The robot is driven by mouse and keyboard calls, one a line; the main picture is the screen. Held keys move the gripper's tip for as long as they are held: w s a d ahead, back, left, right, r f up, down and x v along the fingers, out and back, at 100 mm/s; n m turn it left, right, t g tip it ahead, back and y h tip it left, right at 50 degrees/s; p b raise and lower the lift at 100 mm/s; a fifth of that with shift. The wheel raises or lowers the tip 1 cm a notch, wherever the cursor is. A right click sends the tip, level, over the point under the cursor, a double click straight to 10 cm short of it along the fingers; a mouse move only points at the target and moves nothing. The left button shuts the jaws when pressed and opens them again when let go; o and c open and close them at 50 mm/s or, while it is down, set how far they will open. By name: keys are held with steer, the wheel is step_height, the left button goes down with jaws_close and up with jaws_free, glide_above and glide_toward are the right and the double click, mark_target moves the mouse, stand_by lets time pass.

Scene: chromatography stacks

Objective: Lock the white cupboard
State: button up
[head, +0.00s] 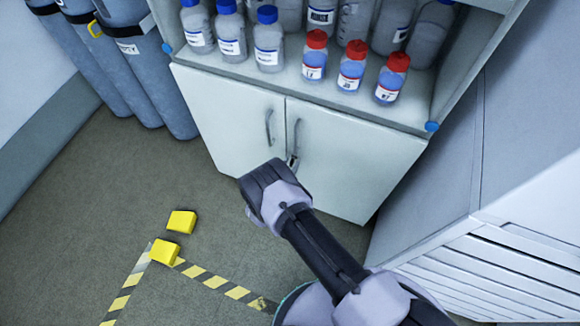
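The white cupboard (350,155) stands ahead of me with its two doors shut. Each door has a vertical metal handle by the middle seam, the left handle (268,126) and the right handle (297,134). A small dark and metallic thing, perhaps a lock or key (292,162), shows just below the right handle. My gripper (288,167) is at the lower part of the doors, close to that spot. My own wrist hides most of the gripper, so its fingers and any contact are not clear.
Bottles with blue caps (268,42) and red caps (352,68) stand on the open shelf above the doors. Grey gas cylinders (150,70) stand at the left. Yellow blocks (181,222) and striped floor tape (205,277) lie on the floor. A white louvred unit (500,258) is at right.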

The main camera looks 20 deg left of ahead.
jaws_close()
